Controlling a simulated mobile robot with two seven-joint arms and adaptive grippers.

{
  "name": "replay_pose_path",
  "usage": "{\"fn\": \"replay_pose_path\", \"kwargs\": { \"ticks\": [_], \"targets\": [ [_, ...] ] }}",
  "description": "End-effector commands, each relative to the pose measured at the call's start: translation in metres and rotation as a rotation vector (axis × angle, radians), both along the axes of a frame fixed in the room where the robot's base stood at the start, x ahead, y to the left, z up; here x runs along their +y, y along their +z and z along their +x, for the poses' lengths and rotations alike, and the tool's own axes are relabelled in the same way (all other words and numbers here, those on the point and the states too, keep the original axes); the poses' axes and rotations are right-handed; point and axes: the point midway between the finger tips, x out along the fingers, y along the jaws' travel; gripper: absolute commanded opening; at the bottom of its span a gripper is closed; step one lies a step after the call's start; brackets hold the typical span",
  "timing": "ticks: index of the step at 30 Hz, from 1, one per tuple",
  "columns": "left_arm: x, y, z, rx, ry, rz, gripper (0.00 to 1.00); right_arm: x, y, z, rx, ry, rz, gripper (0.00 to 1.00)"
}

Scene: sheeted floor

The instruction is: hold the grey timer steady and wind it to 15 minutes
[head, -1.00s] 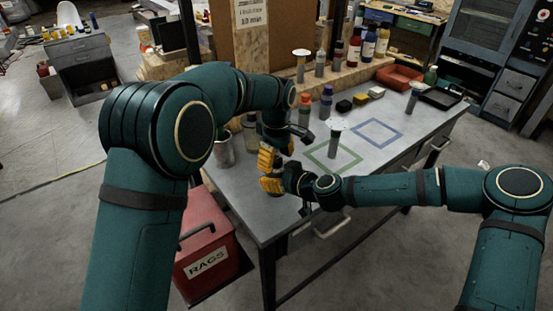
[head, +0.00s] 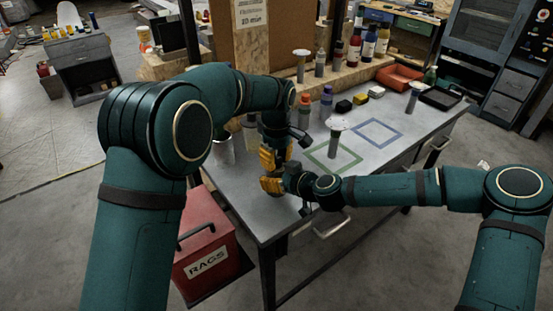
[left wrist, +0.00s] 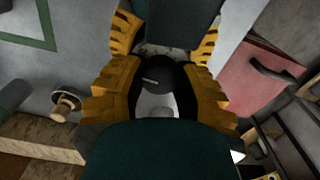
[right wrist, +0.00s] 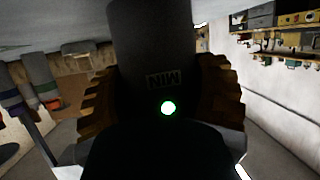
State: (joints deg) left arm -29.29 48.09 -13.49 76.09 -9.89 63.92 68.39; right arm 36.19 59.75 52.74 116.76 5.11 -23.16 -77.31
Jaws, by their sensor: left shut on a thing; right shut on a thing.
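The grey timer is mostly hidden between my grippers near the bench's left end in the head view. In the right wrist view its dark grey body (right wrist: 150,45) carries the upside-down letters MIN and a bright green-rimmed light. My right gripper (head: 272,185) is shut on the body, with yellow fingers on both sides. My left gripper (head: 268,157) is just above it, shut on the dark round top (left wrist: 165,76), which has a short pale mark. In the left wrist view the other gripper's yellow fingers show behind. I cannot read the minute setting.
The metal bench (head: 240,195) has green (head: 332,168) and blue (head: 378,124) outlined squares. A disc-topped post (head: 335,138) stands at the green one. Bottles and blocks line the back. A metal can (head: 223,150) stands left of the grippers. A red RAGS box (head: 207,240) is below.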

Motion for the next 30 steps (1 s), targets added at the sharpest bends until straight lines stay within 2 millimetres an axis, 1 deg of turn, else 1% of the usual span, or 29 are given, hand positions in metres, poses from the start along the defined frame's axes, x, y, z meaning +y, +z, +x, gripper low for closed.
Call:
{"fn": "replay_pose_path", "kwargs": {
  "ticks": [7, 8, 9, 10, 11, 19, 22, 26, 30],
  "targets": [
    [0.0, 0.0, 0.0, 0.0, -0.004, 0.0, 0.0, 0.0, 0.0, 0.0, -0.001, 0.0, 0.0, 0.21],
    [0.0, 0.0, 0.0, 0.0, -0.004, 0.0, 0.4, 0.0, 0.0, 0.0, -0.001, 0.0, 0.0, 0.21],
    [0.0, 0.0, 0.0, 0.0, -0.004, 0.0, 0.54, 0.0, 0.0, 0.0, -0.001, 0.0, 0.001, 0.21],
    [0.0, 0.0, 0.0, 0.0, -0.004, 0.0, 0.65, 0.0, 0.0, 0.0, -0.001, 0.0, 0.001, 0.21],
    [0.0, 0.0, 0.0, 0.0, -0.003, 0.0, 0.66, 0.0, 0.0, 0.0, -0.001, 0.0, 0.001, 0.21],
    [0.0, 0.0, 0.0, 0.0, -0.003, 0.0, 0.66, 0.0, 0.0, 0.0, -0.001, 0.0, 0.001, 0.21],
    [0.0, 0.005, 0.0, -0.002, -0.003, -0.001, 0.66, 0.0, 0.0, 0.0, -0.001, 0.0, 0.001, 0.21],
    [0.0, 0.021, 0.001, -0.003, -0.003, -0.001, 0.66, 0.0, 0.0, 0.0, -0.001, 0.0, 0.001, 0.21],
    [0.0, 0.049, 0.001, -0.005, -0.003, -0.002, 0.66, 0.0, 0.0, 0.0, 0.0, 0.0, 0.0, 0.21]
  ]
}}
